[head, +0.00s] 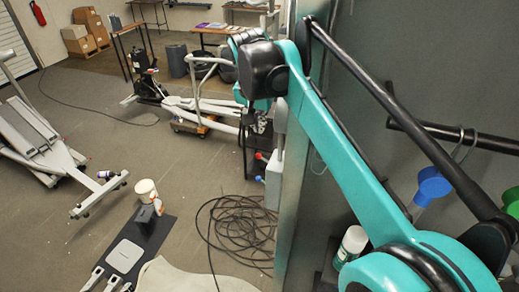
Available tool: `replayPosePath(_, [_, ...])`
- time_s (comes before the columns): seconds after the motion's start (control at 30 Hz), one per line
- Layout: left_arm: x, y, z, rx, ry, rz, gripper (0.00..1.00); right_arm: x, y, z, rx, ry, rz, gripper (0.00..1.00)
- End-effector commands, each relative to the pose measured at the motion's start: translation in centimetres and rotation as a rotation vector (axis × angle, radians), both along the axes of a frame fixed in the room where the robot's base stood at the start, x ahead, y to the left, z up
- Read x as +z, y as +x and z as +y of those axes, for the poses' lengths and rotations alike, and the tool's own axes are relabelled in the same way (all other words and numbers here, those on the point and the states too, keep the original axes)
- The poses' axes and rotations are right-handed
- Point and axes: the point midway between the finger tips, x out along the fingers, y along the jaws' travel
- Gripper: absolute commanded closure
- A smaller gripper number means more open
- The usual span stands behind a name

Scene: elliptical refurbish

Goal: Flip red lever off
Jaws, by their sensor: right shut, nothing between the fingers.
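A small red lever (262,157) sticks out to the left from a pale grey box (273,182) on the edge of the tall grey panel. A blue-tipped lever (259,178) sits just below it. My right arm, teal and black, crosses the picture from the lower right. My left gripper is not in view.
Black cable (235,230) lies coiled on the floor below the box. Exercise machines (35,135) stand at left. Open floor lies between.

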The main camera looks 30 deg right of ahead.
Motion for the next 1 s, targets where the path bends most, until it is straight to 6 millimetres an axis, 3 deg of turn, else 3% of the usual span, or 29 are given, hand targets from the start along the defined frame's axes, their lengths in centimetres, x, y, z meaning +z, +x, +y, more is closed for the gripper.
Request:
replayPosePath(0.53, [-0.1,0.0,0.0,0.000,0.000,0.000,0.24,-10.1,2.8,-2.0,0.000,0.001,-0.001,1.00])
replayPosePath(0.73, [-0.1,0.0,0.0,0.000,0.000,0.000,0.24,-11.8,3.2,-2.0,0.000,0.000,0.000,1.00])
replayPosePath(1.0, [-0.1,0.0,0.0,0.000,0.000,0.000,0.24,-12.1,3.2,-2.0,0.000,0.000,0.000,1.00])
